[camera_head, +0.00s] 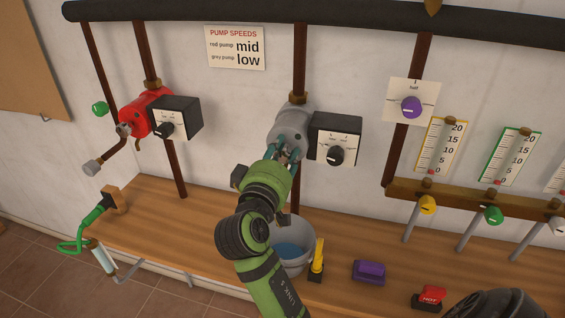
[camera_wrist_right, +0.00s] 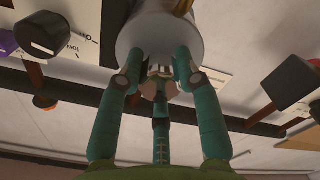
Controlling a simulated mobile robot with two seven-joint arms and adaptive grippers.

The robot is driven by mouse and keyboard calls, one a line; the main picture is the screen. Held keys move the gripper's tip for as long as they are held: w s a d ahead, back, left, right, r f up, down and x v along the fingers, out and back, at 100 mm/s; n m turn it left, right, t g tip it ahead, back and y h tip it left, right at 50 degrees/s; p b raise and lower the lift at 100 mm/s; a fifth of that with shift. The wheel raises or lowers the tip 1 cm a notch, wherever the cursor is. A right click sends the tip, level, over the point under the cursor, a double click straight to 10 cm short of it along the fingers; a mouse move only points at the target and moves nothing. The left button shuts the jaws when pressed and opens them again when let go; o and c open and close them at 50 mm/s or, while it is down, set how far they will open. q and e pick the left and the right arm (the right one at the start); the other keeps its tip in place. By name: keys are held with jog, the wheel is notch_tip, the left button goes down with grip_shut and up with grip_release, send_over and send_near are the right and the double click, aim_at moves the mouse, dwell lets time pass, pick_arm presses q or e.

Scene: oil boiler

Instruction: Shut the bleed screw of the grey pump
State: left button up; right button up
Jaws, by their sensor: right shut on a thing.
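The grey pump (camera_head: 291,120) hangs on the middle brown pipe, with a black speed box (camera_head: 336,138) on its right. In the right wrist view the pump's round grey front (camera_wrist_right: 158,28) fills the top middle. My right gripper (camera_head: 286,152) is at the pump's front face, its teal fingers pointing at it. In the wrist view the fingers (camera_wrist_right: 158,78) close around the small bleed screw (camera_wrist_right: 160,71) at the pump's front. The screw is mostly hidden by the fingers, and its turn angle cannot be read. My left gripper is not in view.
A grey bucket (camera_head: 301,257) with blue liquid stands on the bench below the pump, partly behind my right arm. A red pump (camera_head: 144,115) is to the left. A yellow-handled tool (camera_head: 318,257), purple block (camera_head: 369,271) and red button (camera_head: 432,296) are to the right.

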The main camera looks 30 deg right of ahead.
jog(key=shift+a+m, duration=0.1)
jog(key=shift+m, duration=0.3)
jog(key=shift+r+b, duration=0.15)
jog(key=shift+b, duration=0.15)
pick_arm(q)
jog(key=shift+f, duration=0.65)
pick_arm(e)
jog(key=shift+r+m, duration=0.15)
jog(key=shift+m, duration=0.15)
jog(key=o, duration=1.1)
jog(key=shift+c, duration=0.2)
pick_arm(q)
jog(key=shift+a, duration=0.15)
pick_arm(e)
jog(key=shift+o, duration=0.4)
jog(key=shift+w, duration=0.15)
